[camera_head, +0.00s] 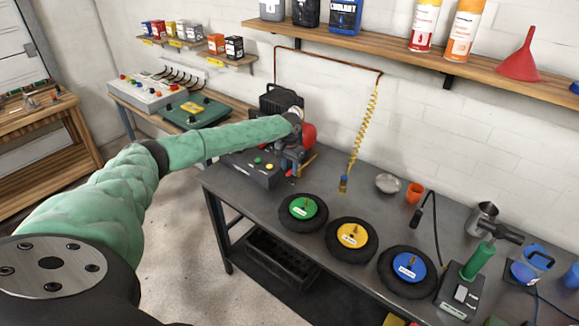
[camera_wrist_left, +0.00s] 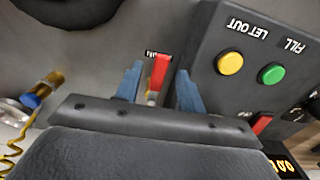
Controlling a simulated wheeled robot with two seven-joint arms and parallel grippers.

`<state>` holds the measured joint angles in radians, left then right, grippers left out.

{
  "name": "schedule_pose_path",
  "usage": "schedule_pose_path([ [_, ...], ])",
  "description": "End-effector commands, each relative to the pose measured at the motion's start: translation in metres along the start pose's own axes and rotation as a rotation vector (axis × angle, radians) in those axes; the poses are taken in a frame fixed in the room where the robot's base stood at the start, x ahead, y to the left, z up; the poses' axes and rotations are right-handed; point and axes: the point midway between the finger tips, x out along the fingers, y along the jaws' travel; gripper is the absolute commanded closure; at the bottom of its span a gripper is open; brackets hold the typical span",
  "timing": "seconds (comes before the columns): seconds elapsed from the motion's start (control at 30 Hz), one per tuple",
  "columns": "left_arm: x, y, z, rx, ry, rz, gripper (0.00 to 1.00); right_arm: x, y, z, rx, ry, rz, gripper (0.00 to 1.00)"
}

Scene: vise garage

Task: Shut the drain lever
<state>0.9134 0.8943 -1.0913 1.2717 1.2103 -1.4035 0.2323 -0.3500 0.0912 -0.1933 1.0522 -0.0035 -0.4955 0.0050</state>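A red lever (camera_wrist_left: 159,72), in the left wrist view, stands on a pale stem between my left gripper's blue fingers. An upside-down label beside it is partly covered and I cannot read it fully. My left gripper (camera_wrist_left: 158,88) is open, with a finger on either side of the lever and gaps visible between. In the head view the left gripper (camera_head: 290,160) is over the bench beside the dark control box (camera_head: 255,170), in front of the red tank; the lever is hard to make out there. My right gripper is not in view.
The control box has a yellow button (camera_wrist_left: 230,63) marked LET OUT and a green button (camera_wrist_left: 271,74) marked FILL. A yellow coiled hose (camera_head: 359,140) hangs to the right. Wheels with green (camera_head: 303,208), yellow (camera_head: 352,236) and blue (camera_head: 409,267) hubs lie along the bench.

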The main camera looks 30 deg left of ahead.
Motion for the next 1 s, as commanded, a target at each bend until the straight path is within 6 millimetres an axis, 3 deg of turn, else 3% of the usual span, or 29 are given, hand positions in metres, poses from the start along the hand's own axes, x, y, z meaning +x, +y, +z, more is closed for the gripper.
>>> schedule_pose_path([
  [0.43,0.0116,-0.0006,0.0002,0.0,0.001,0.0,0.61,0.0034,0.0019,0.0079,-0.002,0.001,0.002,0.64],
  [0.63,0.0114,-0.0006,0.0001,0.0,0.001,-0.001,0.98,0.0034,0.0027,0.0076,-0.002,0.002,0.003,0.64],
  [1.0,0.0115,0.0034,-0.0051,-0.005,0.002,0.0,1.0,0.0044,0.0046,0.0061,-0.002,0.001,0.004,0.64],
])
